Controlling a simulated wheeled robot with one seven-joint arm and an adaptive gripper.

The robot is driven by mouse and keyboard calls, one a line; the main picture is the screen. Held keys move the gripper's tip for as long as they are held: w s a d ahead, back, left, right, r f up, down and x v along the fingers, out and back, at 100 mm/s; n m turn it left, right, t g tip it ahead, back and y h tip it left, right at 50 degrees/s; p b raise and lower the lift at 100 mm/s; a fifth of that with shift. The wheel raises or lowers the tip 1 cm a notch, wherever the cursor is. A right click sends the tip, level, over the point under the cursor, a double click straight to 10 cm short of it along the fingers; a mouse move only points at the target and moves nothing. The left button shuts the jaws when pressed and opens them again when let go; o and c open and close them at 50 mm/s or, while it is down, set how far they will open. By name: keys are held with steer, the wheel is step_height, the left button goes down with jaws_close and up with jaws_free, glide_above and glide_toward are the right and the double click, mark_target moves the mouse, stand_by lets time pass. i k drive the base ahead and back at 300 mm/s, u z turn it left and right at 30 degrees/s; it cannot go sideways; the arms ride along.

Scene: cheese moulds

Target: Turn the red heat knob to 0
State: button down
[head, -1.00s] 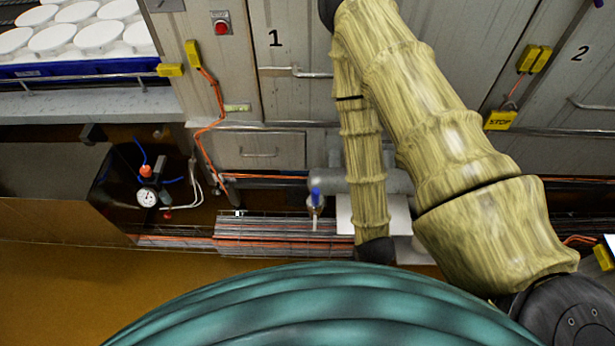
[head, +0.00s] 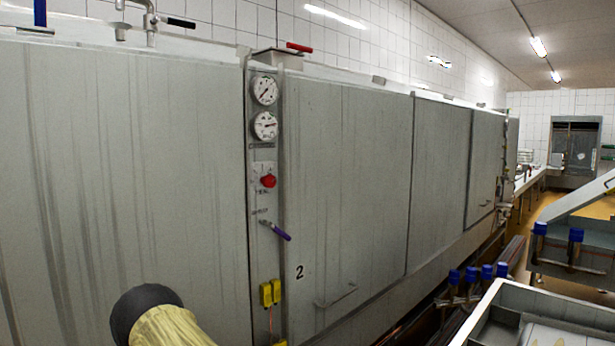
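The red heat knob (head: 268,181) sits on a narrow vertical control strip (head: 263,215) between two large grey panels, right of the picture's middle-left. It is small here, and I cannot read its setting or any scale. Two round white dials, an upper one (head: 264,89) and a lower one (head: 265,125), are above it. A purple-handled lever (head: 276,231) is below it. My gripper is not in view. Only a part of my arm, with a black joint and yellowish cover, shows at the bottom left, left of and below the knob.
Yellow boxes (head: 270,293) are low on the strip, beside a panel marked 2 (head: 345,200). A red-handled valve (head: 299,47) is on top. Blue-capped fittings (head: 470,274) and a metal tray (head: 500,312) stand at lower right. An aisle with brown floor opens at far right.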

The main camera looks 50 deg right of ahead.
mark_target(269, 181)
steer(key=z, duration=1.35)
